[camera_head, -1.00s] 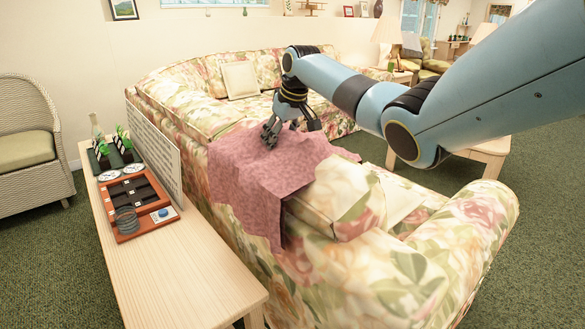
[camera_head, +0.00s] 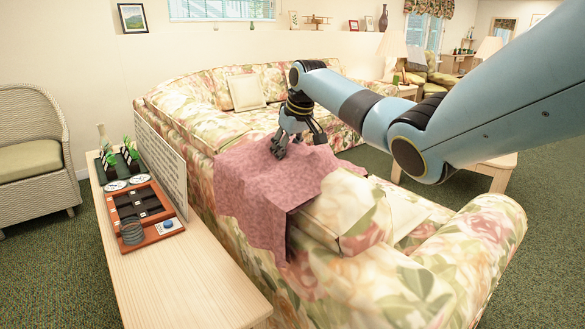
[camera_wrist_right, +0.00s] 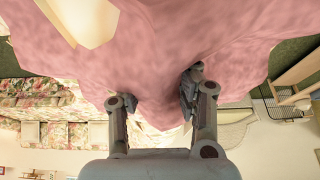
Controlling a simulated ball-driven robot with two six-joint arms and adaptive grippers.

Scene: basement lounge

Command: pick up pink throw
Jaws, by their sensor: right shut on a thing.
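The pink throw (camera_head: 262,190) lies draped over the back of the floral sofa, its near end hanging down the side toward the wooden table. My right gripper (camera_head: 291,146) is at the throw's far upper edge, pointing down, and is shut on it. In the right wrist view the throw (camera_wrist_right: 150,55) fills the upper part, and a fold of it runs down between the two fingers of my right gripper (camera_wrist_right: 158,103). The fingertips are partly hidden by cloth. My left gripper is not in view.
The floral sofa (camera_head: 460,255) curves around under the throw. A long wooden table (camera_head: 190,285) beside it holds a game tray (camera_head: 140,213), a white panel (camera_head: 160,160) and small bottles with plants. A wicker chair (camera_head: 30,150) stands at left. A low table (camera_head: 500,170) is behind my right arm.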

